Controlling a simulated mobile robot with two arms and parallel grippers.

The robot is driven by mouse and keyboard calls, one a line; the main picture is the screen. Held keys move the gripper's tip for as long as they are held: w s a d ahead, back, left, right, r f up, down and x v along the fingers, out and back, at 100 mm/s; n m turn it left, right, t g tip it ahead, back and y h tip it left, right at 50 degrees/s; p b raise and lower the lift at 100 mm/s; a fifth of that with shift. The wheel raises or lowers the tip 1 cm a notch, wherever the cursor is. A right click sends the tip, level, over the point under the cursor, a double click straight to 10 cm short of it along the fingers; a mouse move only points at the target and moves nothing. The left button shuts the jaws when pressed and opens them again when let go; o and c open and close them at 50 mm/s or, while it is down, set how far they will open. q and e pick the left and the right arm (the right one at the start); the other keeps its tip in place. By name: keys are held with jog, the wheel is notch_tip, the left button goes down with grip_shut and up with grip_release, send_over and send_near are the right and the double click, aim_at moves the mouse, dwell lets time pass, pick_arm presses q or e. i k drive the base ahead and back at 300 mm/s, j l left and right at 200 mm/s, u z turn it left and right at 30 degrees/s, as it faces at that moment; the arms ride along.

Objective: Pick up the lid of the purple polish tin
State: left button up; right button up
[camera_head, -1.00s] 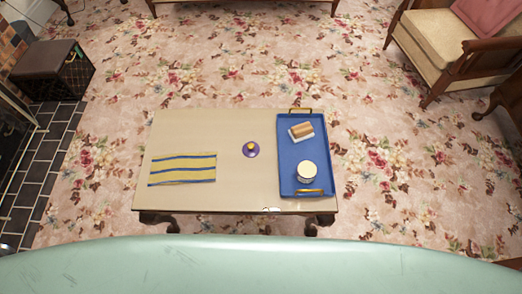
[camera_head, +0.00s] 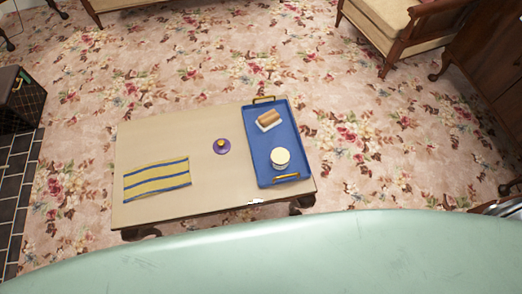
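A small round purple piece with a yellow-gold knob (camera_head: 221,146) sits on the low cream table (camera_head: 200,130), a little right of the tabletop's middle and left of the blue tray. It looks like the lid of the purple polish tin. I cannot tell whether a tin is under it. Neither of my grippers is in view, and nothing is touching the lid.
The blue tray (camera_head: 281,110) with gold handles holds a brown-and-white block (camera_head: 269,120) and a round cream-topped container (camera_head: 280,158). A yellow-and-blue striped cloth (camera_head: 157,179) lies at left. An armchair (camera_head: 390,30) stands behind. Floral carpet (camera_head: 90,100) around the table is open.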

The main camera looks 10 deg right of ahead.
aim_at(222, 146)
jog(key=l, duration=0.4)
jog(key=k+l+u, duration=0.1)
jog(key=l, duration=0.3)
jog(key=k+l, duration=0.15)
jog(key=l, duration=0.6)
jog(key=k+l+u, duration=0.1)
jog(key=l, duration=0.3)
